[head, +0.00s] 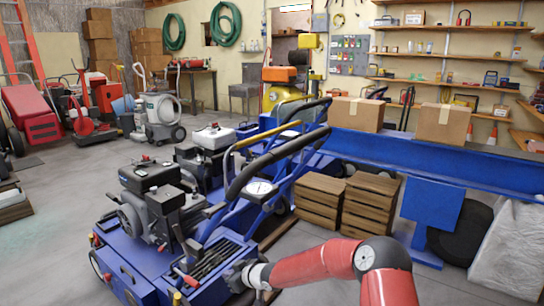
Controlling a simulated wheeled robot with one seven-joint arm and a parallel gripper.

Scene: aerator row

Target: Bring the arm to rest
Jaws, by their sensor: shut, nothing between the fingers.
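My red and grey arm reaches in from the bottom right of the head view. Its dark end, my gripper (238,274), is at the right side of the nearest blue aerator (150,262), close to its tool tray (212,262). The gripper is shut with nothing in it. The fingertips are small and dark against the machine, and I cannot tell whether they touch it.
More blue aerators stand behind in a row. Stacked brown boxes (370,207) and a blue stand (431,210) are right of the handles. A wrapped white bundle (508,250) is at far right. Open concrete floor (60,235) lies left. Shelves line the back wall.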

